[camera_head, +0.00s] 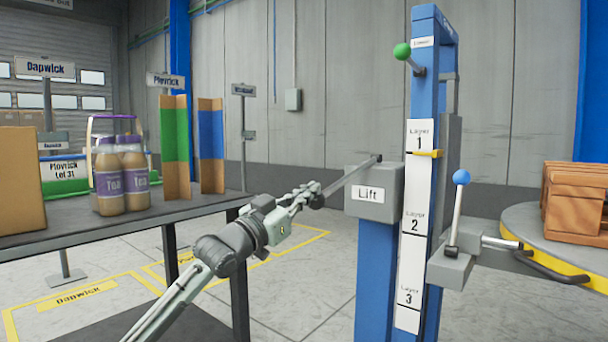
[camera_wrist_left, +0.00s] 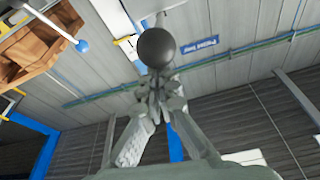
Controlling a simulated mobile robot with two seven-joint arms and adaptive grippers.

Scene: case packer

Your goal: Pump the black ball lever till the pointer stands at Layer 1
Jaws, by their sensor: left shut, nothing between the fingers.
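The black ball (camera_head: 316,201) sits at the end of a grey rod (camera_head: 350,178) sloping down to the left from the grey Lift box (camera_head: 371,211). My left gripper (camera_head: 306,192) is shut and empty, its fingertips right at the ball. In the left wrist view the black ball (camera_wrist_left: 157,47) shows just past the closed fingertips (camera_wrist_left: 159,82); I cannot tell whether they touch. The yellow pointer (camera_head: 426,153) on the blue column stands on the Layer 1 label (camera_head: 420,138), just under the numeral 1. My right gripper is not in view.
A green ball lever (camera_head: 402,51) is high on the column and a blue ball lever (camera_head: 461,177) is right of it. A round table (camera_head: 556,243) with brown crates (camera_head: 573,200) stands at right. At left, a dark table (camera_head: 120,231) holds bottles (camera_head: 122,178) and dividers.

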